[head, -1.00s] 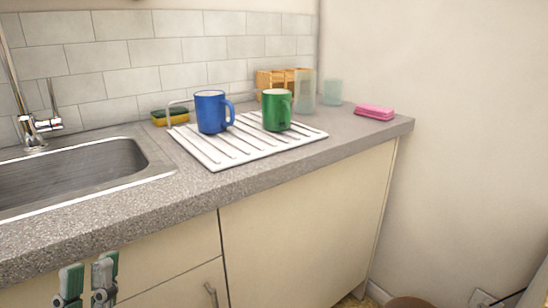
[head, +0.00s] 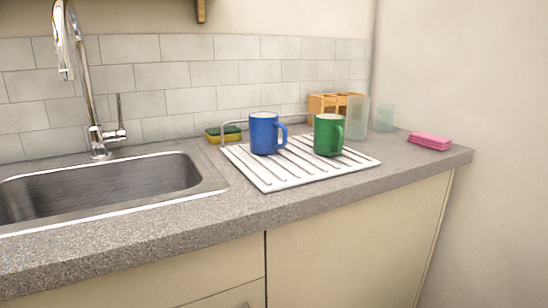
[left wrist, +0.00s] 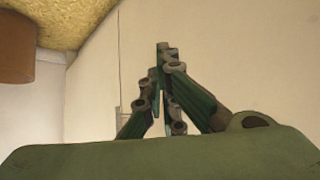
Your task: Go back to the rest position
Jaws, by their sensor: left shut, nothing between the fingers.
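My left gripper (left wrist: 163,60) shows in the left wrist view, its fingers together and nothing between them. It points toward the cream cabinet front (left wrist: 225,45). Neither gripper shows in the head view now. A blue mug (head: 264,133) and a green mug (head: 328,135) stand upright on the white ribbed drying rack (head: 268,181) on the counter.
A steel sink (head: 100,190) with a tap (head: 99,140) is at the left of the grey counter (head: 220,222). A sponge (head: 223,135), a wooden holder (head: 325,103), a clear glass (head: 357,118) and a pink cloth (head: 430,141) sit toward the back. The counter's front strip is clear.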

